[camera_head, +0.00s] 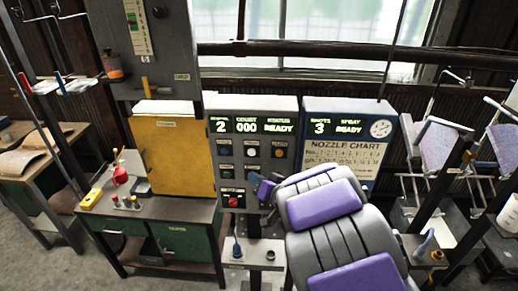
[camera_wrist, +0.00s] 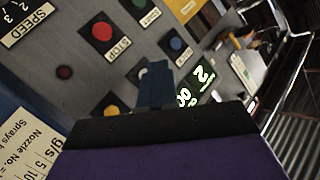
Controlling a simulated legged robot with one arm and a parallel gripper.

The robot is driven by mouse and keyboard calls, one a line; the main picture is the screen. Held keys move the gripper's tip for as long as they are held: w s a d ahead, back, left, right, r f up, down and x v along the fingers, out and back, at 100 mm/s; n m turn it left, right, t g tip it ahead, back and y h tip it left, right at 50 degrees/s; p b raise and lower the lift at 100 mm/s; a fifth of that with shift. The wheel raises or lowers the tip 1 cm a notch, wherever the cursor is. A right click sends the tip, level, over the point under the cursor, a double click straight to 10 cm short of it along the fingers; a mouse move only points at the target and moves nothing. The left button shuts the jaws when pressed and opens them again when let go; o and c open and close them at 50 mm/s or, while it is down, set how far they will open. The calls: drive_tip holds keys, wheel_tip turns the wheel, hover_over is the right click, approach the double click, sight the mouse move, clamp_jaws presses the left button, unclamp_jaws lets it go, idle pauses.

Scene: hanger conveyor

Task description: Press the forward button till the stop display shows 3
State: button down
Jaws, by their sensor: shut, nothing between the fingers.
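The grey control panel (camera_head: 265,133) stands in the centre of the head view. Its left display (camera_head: 221,127) reads 2, beside count 000 and status READY. The 2 also shows in the wrist view (camera_wrist: 203,74). My gripper (camera_head: 266,187) is shut and empty, in front of the panel's lower right part. In the wrist view its fingertips (camera_wrist: 155,72) overlap the edge of a white button (camera_wrist: 142,74); I cannot tell whether they touch it. A blue button (camera_wrist: 175,43) and a yellow button (camera_wrist: 111,108) flank it. The white button's label is not readable, so I cannot identify forward.
A red STOP button (camera_wrist: 102,32) and a green START button (camera_wrist: 140,4) are close by. A second display (camera_head: 319,127) reads 3 above the nozzle chart (camera_head: 346,148). A yellow cabinet (camera_head: 175,158) stands on the left bench, and hanging racks are at right.

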sight(252, 153)
drive_tip(key=shift+s+a+r+y, duration=0.1)
drive_tip(key=shift+s+a+y, duration=0.2)
drive_tip(key=shift+a+y, duration=0.5)
drive_tip(key=shift+w, duration=0.1)
drive_tip(key=shift+w+d+p, duration=0.15)
drive_tip(key=shift+w+p, duration=1.1)
drive_tip(key=shift+w, duration=3.05)
drive_tip(key=shift+w+r+p, duration=0.2)
drive_tip(key=shift+w+p, duration=0.05)
drive_tip(key=shift+p, duration=0.35)
